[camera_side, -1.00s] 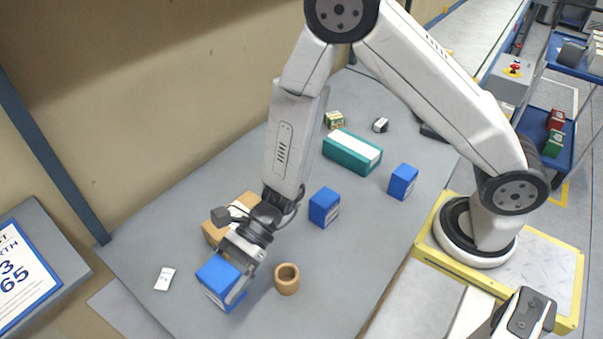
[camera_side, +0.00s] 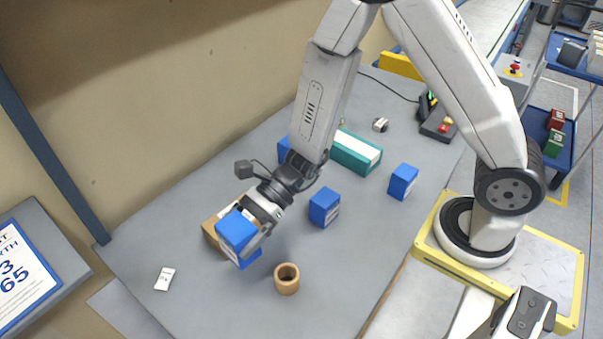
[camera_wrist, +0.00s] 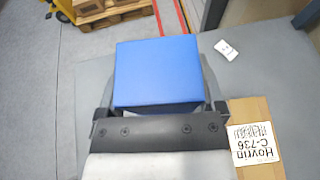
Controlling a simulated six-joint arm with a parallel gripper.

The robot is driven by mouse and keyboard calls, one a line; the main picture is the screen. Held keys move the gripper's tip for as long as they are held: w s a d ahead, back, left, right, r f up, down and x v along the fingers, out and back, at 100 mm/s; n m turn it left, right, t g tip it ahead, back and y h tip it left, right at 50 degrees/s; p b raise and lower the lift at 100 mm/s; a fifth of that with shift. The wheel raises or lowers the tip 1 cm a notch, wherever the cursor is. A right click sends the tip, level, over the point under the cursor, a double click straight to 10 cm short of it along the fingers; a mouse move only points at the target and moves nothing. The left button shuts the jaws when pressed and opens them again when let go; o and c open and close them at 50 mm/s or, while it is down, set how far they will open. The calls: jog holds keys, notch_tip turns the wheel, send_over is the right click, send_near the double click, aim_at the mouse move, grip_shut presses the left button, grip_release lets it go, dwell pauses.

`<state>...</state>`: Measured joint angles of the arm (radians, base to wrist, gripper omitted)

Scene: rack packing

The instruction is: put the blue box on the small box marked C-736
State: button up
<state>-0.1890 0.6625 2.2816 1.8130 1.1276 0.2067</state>
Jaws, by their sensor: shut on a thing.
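My gripper (camera_side: 252,222) is shut on a blue box (camera_side: 235,232) and holds it tilted in the side view. The blue box (camera_wrist: 157,72) also fills the middle of the wrist view, between the fingers. The cardboard box (camera_side: 212,232) stands on the table behind the held box, which hides part of it in the side view.
Other blue boxes stand nearby (camera_side: 324,207), farther right (camera_side: 403,182) and partly behind my arm (camera_side: 283,151). A tan ring-shaped cup (camera_side: 287,279) is close to the held box. A white card (camera_side: 165,279) lies at left. A teal box (camera_side: 355,152) is farther back.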

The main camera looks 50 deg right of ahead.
jog(key=s+d+r+m+t, duration=0.1)
jog(key=d+r+m+t, duration=0.2)
jog(key=d, duration=0.9)
jog(key=shift+s+d+r+t+h, duration=0.2)
jog(key=shift+s+r+t+h, duration=0.15)
jog(key=shift+r, duration=1.2)
jog(key=shift+w+a+f, duration=0.5)
jog(key=shift+w+f, duration=1.05)
jog(key=shift+w, duration=0.65)
jog(key=shift+w+a+f, duration=0.55)
jog(key=shift+w+f, duration=1.05)
jog(key=shift+w, duration=0.6)
jog(key=shift+w+a+f, duration=0.5)
jog(key=shift+w+f, duration=1.05)
jog(key=shift+w, duration=0.65)
jog(key=shift+f, duration=0.15)
jog(key=shift+w+f, duration=0.2)
jog(key=shift+w, duration=0.05)
jog(key=shift+f, duration=1.5)
